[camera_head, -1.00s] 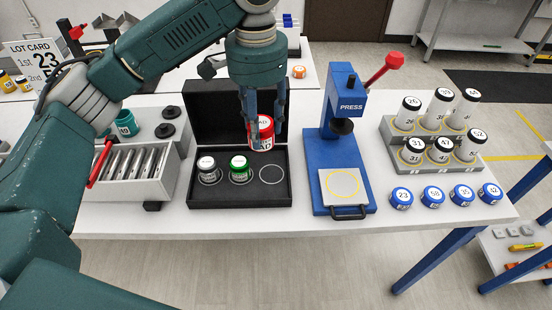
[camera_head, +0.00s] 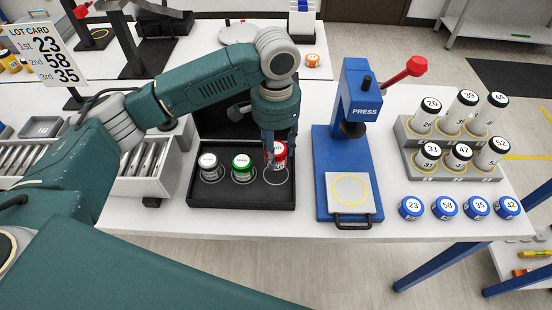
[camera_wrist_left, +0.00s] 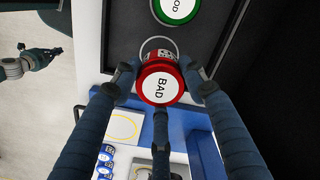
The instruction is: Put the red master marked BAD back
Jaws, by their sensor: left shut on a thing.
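The red master marked BAD (camera_wrist_left: 160,84) is held in my left gripper (camera_head: 280,150), which is shut on it. In the head view the red master (camera_head: 279,157) is just above the right end of the black case (camera_head: 240,201), near the empty white ring (camera_head: 277,175). In the left wrist view the ring shows beside the master, partly hidden by it. The green master (camera_head: 242,165) and the black master with a white top (camera_head: 209,166) stand in the other two rings of the case.
The blue press (camera_head: 330,180) with a red lever stands close to the right of the case. A grey rack (camera_head: 445,171) of white containers and several blue lids (camera_head: 445,208) are further right.

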